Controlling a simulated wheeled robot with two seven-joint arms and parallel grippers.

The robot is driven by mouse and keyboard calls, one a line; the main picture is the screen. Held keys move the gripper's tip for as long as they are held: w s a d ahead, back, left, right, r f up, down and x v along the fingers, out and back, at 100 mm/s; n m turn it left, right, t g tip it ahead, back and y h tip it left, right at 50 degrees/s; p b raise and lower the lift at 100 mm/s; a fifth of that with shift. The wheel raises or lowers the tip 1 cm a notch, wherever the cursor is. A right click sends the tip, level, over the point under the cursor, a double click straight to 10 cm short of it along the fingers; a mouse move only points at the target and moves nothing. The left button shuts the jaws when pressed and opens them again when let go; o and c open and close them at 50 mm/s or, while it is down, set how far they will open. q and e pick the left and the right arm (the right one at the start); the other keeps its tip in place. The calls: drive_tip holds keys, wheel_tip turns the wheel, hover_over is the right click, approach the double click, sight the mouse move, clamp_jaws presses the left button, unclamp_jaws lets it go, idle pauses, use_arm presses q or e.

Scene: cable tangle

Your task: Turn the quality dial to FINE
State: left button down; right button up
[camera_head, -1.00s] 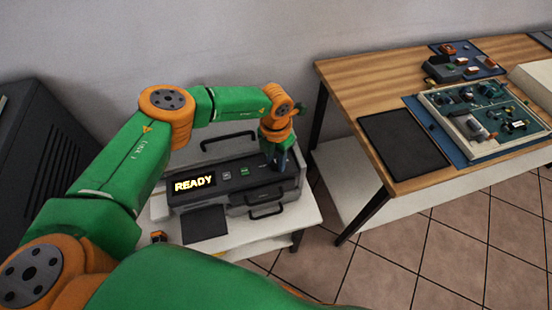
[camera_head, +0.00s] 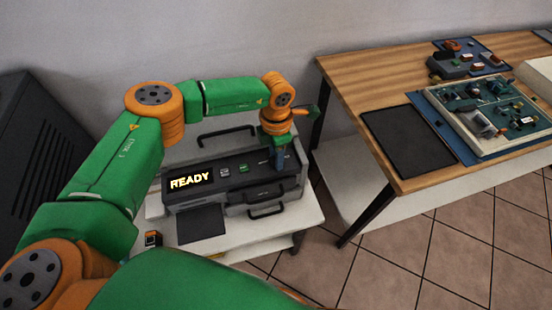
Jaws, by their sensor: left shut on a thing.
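A dark grey printer-like machine (camera_head: 232,182) stands on a small white table in the camera_head view. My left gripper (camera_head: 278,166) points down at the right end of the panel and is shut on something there. The quality dial is hidden by the gripper, so its setting cannot be read. My right gripper is not in view.
A small orange and black object (camera_head: 152,239) and a dark flat pad (camera_head: 201,225) are at the white table's front. A wooden table (camera_head: 365,87) on the right holds a black mat (camera_head: 409,139) and a tray of parts (camera_head: 533,139). A dark cabinet (camera_head: 40,150) stands at left.

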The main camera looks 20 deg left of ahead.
use_arm(q)
drive_tip(key=m+b, duration=0.2)
drive_tip(key=m, duration=0.1)
drive_tip(key=shift+f, duration=0.15)
drive_tip(key=shift+m+b, duration=0.9)
drive_tip(key=shift+m, duration=0.7)
drive_tip(key=c, duration=0.5)
unclamp_jaws()
drive_tip(key=shift+r, duration=0.2)
wheel_tip(320, 180, up, 7)
drive_tip(key=shift+d+b, duration=0.1)
drive_tip(key=shift+b, duration=0.5)
